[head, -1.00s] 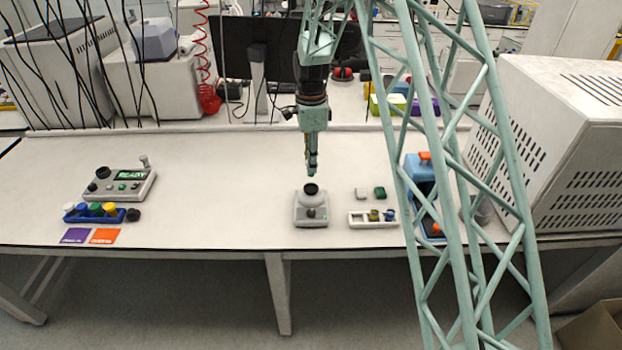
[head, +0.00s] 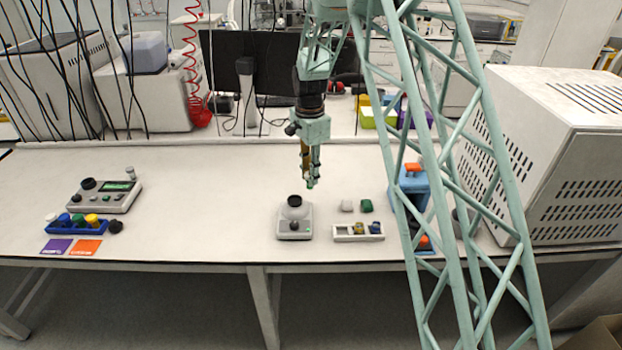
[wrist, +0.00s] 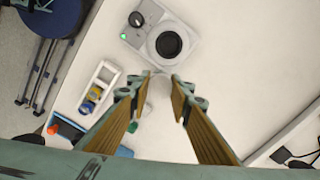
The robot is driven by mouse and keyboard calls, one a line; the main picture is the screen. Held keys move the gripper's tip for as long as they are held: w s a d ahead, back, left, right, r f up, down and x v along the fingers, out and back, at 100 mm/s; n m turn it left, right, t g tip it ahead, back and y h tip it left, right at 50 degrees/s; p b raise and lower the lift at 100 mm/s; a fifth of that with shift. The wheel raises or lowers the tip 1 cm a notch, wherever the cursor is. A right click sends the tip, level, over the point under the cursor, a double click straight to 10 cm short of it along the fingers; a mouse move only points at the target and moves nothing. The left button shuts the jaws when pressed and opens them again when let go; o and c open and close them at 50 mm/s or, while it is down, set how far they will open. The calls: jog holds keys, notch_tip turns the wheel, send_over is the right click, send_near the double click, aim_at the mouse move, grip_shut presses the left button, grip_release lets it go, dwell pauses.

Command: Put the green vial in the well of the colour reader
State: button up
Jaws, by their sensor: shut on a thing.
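My gripper (head: 311,184) is in the upper middle of the head view, pointing down above the bench. The colour reader (head: 105,196), a grey box with a lit green display, stands far to the left on the bench. A dark round part and a short grey post show on its top; I cannot tell which is the well.
A grey device with a black cup (head: 294,220) stands just left of and below my gripper. A white rack (head: 343,233) holds yellow and blue vials. A blue rack (head: 62,229) with coloured caps sits before the reader. The bench between is clear.

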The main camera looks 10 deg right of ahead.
jog(key=f+n+b, duration=0.1)
jog(key=w+f+n, duration=0.1)
jog(key=shift+w+d+n+b, duration=0.1)
jog(key=shift+w+n+b, duration=0.1)
jog(key=shift+n+b, duration=0.2)
jog(key=w+f+n+b, duration=0.5)
jog(key=n+b, duration=0.2)
jog(key=n, duration=0.5)
jog(key=shift+f+b, duration=0.15)
jog(key=shift+b, duration=0.25)
